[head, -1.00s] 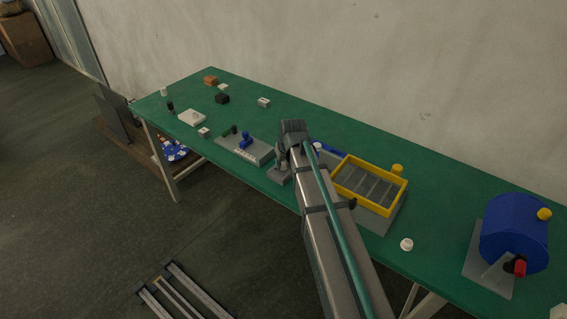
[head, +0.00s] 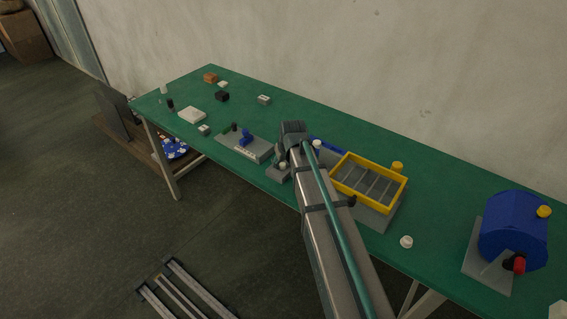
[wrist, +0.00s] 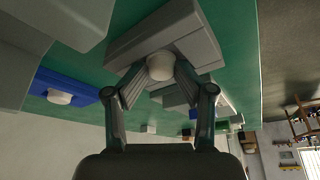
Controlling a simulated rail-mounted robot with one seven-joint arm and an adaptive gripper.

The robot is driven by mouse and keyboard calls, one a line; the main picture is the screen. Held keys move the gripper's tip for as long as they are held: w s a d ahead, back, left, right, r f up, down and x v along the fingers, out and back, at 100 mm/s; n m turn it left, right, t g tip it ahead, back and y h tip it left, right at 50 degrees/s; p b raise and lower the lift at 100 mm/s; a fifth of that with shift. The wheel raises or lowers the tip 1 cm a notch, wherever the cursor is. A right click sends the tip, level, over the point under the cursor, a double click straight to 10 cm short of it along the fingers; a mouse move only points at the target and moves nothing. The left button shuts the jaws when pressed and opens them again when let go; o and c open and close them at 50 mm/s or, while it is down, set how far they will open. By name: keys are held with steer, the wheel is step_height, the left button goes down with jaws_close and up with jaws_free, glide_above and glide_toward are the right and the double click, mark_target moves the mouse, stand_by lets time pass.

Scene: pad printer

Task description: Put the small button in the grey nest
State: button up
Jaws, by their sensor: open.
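A small whitish button (wrist: 160,66) sits at the grey nest block (wrist: 150,35) in the wrist view. In the head view the button (head: 283,165) shows pale on the grey nest (head: 277,174) at the table's front edge. My gripper (wrist: 159,78) is open, with one finger on each side of the button. Whether the fingers touch it, and how deep it sits, I cannot tell. In the head view my own arm hides part of this area.
A blue holder (wrist: 65,85) with another whitish button (wrist: 60,97) lies beside the nest. A yellow-rimmed tray (head: 345,187) stands right of my arm. A grey fixture (head: 246,148) with a blue part is to the left. A loose white piece (head: 406,242) lies near the front edge.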

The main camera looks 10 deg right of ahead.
steer(key=shift+r, duration=0.35)
steer(key=b+v, duration=0.1)
steer(key=v, duration=1)
steer(key=shift+r, duration=0.4)
steer(key=shift+s, duration=0.2)
